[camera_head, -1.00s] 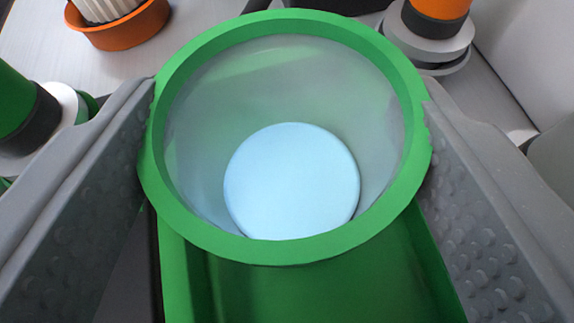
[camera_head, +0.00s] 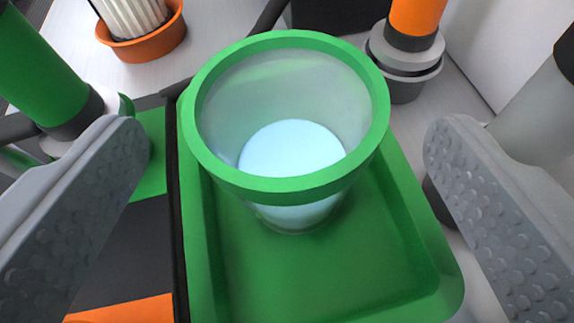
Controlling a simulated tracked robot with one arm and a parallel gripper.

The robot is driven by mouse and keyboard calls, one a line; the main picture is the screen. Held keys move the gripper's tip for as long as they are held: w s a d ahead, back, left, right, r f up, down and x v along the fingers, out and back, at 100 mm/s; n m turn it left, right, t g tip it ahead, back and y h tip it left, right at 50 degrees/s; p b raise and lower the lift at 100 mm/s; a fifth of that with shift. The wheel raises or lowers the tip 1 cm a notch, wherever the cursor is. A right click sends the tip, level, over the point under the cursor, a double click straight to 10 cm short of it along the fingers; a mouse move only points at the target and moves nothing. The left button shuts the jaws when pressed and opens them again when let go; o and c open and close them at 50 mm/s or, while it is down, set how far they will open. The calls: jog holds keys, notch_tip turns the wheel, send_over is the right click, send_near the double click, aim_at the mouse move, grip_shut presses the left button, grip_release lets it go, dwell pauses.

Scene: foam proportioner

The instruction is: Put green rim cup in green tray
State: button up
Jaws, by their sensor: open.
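The green rim cup (camera_head: 292,194) stands upright in the far part of the green tray (camera_head: 330,275). Its body is translucent, and a pale blue round area shows at its bottom. My gripper (camera_head: 292,150) is open, with one grey textured finger on each side of the cup. Both fingers are clear of the rim, with a gap on each side. The far end of the tray is partly hidden behind the cup.
A green cylinder (camera_head: 35,65) stands at the left. An orange dish (camera_head: 150,45) with a white ribbed part is at the back left. An orange-topped grey fitting (camera_head: 408,50) is at the back right. A dark panel (camera_head: 125,245) lies left of the tray.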

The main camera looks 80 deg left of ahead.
jog(key=p+v, duration=0.2)
jog(key=v, duration=0.6)
jog(key=shift+d+r+p, duration=0.2)
jog(key=shift+d+p, duration=0.15)
jog(key=shift+p, duration=0.05)
jog(key=shift+s, duration=0.15)
